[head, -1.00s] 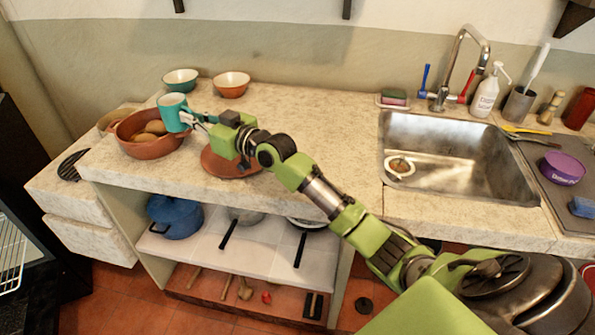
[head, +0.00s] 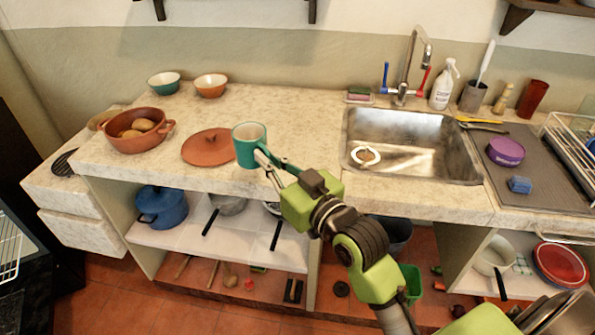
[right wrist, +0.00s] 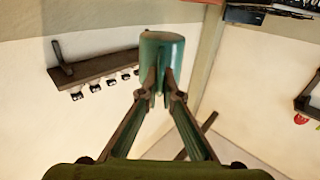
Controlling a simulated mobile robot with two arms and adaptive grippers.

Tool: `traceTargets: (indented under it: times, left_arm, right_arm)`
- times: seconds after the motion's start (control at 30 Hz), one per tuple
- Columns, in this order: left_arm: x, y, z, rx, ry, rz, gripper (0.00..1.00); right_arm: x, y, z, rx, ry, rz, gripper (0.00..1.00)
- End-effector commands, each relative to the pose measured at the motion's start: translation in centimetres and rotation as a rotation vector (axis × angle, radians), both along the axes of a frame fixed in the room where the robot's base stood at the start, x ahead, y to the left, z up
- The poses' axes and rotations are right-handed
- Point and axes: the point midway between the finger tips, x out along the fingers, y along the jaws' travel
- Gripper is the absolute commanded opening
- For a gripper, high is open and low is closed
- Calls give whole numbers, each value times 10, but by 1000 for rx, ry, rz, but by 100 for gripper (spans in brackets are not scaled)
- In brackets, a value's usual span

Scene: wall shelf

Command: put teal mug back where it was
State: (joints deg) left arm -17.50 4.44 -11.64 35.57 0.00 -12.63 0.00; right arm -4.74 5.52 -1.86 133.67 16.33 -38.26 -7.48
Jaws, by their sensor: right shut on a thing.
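The teal mug (head: 249,147) is held upright in the head view, in front of the terracotta lid on the counter. My right gripper (head: 266,160) is shut on it from the right and near side. In the right wrist view, the mug (right wrist: 160,55) sits between the fingertips of the gripper (right wrist: 160,88). I cannot tell how high the mug is above the counter (head: 300,115). My left gripper is not in view.
A terracotta pot (head: 137,130) with potatoes, its lid (head: 207,147), a teal bowl (head: 164,83) and an orange bowl (head: 210,85) stand on the left counter. The sink (head: 410,145) is to the right. Wall brackets (head: 520,14) show at the top. The counter between bowls and sink is clear.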

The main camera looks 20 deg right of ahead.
Motion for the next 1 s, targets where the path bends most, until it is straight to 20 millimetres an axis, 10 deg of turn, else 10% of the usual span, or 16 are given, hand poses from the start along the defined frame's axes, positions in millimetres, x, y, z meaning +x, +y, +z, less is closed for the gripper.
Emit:
traceTargets:
  times: [0.23, 1.0]
  left_arm:
    - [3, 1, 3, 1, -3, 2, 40]
    - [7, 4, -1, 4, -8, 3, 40]
  right_arm:
    - [-8, -13, 2, -2, 3, -39, 0]
    - [107, -65, -86, -3, 1, -37, 0]
